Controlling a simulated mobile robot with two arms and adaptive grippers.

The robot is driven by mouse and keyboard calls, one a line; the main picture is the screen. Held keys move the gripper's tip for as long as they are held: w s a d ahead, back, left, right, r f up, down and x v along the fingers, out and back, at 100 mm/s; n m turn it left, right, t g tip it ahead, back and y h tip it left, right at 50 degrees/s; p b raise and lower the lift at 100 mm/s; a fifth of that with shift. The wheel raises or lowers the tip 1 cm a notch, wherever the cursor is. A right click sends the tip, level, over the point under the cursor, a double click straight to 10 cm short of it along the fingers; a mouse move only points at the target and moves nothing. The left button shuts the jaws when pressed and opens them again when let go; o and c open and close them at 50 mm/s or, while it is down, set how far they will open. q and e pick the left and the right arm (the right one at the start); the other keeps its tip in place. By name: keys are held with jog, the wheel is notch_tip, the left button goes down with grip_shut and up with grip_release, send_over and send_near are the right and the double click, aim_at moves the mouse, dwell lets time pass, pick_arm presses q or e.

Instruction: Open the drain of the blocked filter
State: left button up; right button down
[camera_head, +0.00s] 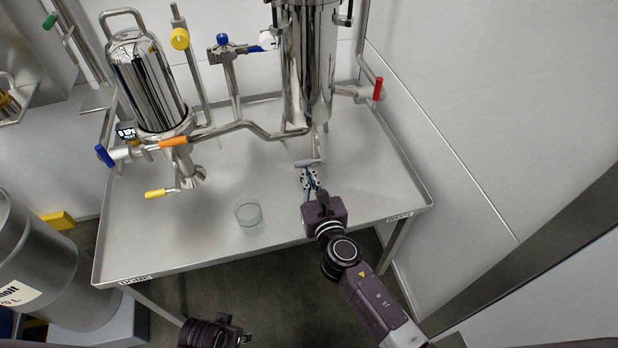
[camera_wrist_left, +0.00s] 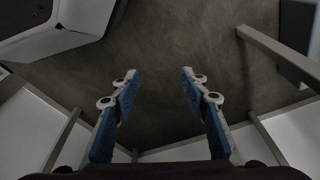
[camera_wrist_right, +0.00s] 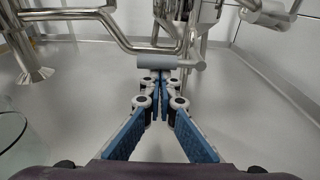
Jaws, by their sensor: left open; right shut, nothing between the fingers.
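Two steel filter vessels stand over a steel table: a smaller one on the left (camera_head: 148,85) and a taller one on the right (camera_head: 312,60). Under the right vessel is a drain with a grey handle (camera_head: 309,162); the handle also shows in the right wrist view (camera_wrist_right: 155,61). Under the left vessel is a drain with a yellow handle (camera_head: 155,193). I cannot tell which filter is blocked. My right gripper (camera_head: 308,172) is shut and empty, its tips close at the grey handle; contact is unclear. My left gripper (camera_wrist_left: 158,75) is open and empty above the floor.
A clear glass dish (camera_head: 248,213) stands on the table (camera_head: 350,150). Piping carries blue (camera_head: 104,156), orange (camera_head: 173,141), yellow (camera_head: 180,39) and red (camera_head: 378,89) handles. A steel drum (camera_head: 40,265) stands at the lower left. The table's front right is mostly clear.

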jog(key=shift+r, duration=0.1)
dwell(0.3)
pick_arm(q)
jog(key=shift+s+a+f, duration=0.1)
jog(key=shift+s+f, duration=0.2)
jog(key=shift+f, duration=0.15)
pick_arm(e)
jog(key=shift+r+m, duration=0.15)
jog(key=shift+m, duration=0.25)
